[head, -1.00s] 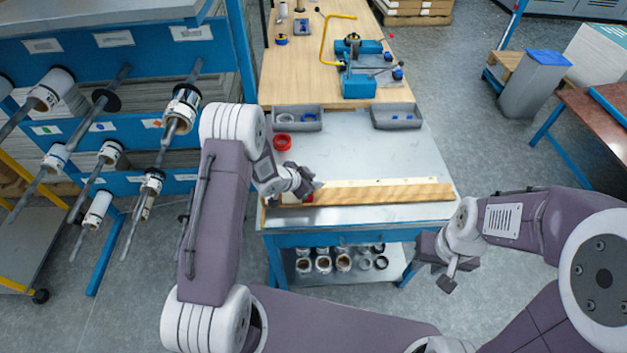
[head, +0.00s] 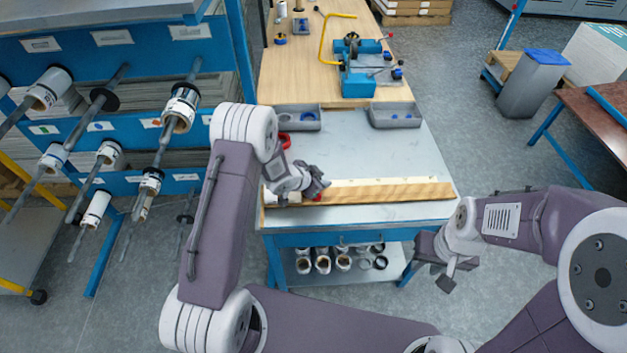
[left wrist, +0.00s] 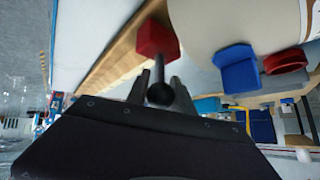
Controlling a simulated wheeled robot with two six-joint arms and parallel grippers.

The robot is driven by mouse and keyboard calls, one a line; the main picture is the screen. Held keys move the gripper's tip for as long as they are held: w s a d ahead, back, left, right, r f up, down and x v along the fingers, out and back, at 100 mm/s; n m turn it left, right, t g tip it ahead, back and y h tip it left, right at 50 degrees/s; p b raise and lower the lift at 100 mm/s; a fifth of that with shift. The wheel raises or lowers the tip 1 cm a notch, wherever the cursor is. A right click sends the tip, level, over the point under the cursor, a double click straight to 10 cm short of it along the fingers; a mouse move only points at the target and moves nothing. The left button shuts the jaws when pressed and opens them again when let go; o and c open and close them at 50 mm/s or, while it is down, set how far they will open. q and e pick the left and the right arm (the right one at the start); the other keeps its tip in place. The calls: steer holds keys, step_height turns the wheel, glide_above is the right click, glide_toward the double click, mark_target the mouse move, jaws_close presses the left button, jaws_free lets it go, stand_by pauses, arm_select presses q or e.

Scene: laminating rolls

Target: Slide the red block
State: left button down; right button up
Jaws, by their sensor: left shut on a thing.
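The red block (left wrist: 155,38) sits at the wooden rail along the table's front edge; a black knob (left wrist: 160,94) on a dark stem projects from it towards my wrist camera. In the head view only a sliver of the red block (head: 317,198) shows below my left gripper (head: 315,186). In the left wrist view the fingers of this gripper (left wrist: 161,88) are on either side of the knob, shut on it. The wooden rail (head: 395,193) runs to the right of the block. My right gripper (head: 440,268) hangs in front of the table, off to the right; its jaw gap is unclear.
A red ring (head: 286,139) lies behind my left arm. Two grey trays, left (head: 305,120) and right (head: 396,116), stand at the back of the grey tabletop (head: 375,150). A blue rack with rolls (head: 182,108) stands at left.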

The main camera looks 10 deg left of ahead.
arm_select(q)
steer(key=w+d+b, duration=0.1)
steer(key=d, duration=0.4)
steer(key=w+d+b, duration=0.1)
steer(key=w+d, duration=0.1)
steer(key=d, duration=0.3)
steer(key=w+d, duration=0.1)
steer(key=d, duration=0.5)
steer(key=shift+w+f+b, duration=0.15)
steer(key=shift+w+b, duration=0.05)
steer(key=shift+b, duration=0.2)
steer(key=c, duration=1.1)
jaws_free()
steer(key=v, duration=0.9)
